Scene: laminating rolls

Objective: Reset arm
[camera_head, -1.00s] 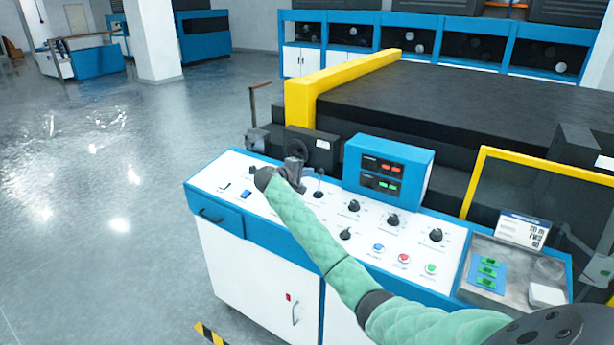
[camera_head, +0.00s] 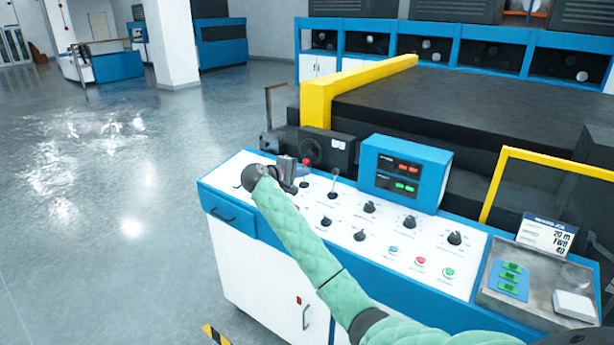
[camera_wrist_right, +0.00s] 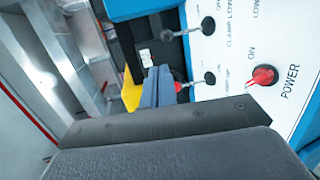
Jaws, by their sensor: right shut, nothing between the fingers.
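My right arm, in a green quilted sleeve, reaches from the lower right across the control console (camera_head: 390,240). My right gripper (camera_head: 288,170) is shut and empty above the left part of the white panel. In the right wrist view, the gripper's fingers (camera_wrist_right: 160,88) show as a grey-blue block. A red POWER knob (camera_wrist_right: 263,76) lies to their right, apart from them. Two black-knobbed levers (camera_wrist_right: 208,26) stand on the panel there. The arm hides part of the panel in the head view. My left gripper is not in view.
A blue display box (camera_head: 405,172) rises from the console's back edge. A yellow guard rail (camera_head: 495,185) and a steel tray (camera_head: 535,285) with green-marked pieces are at the right. A large black machine bed (camera_head: 470,110) lies behind. Open floor (camera_head: 90,220) is at the left.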

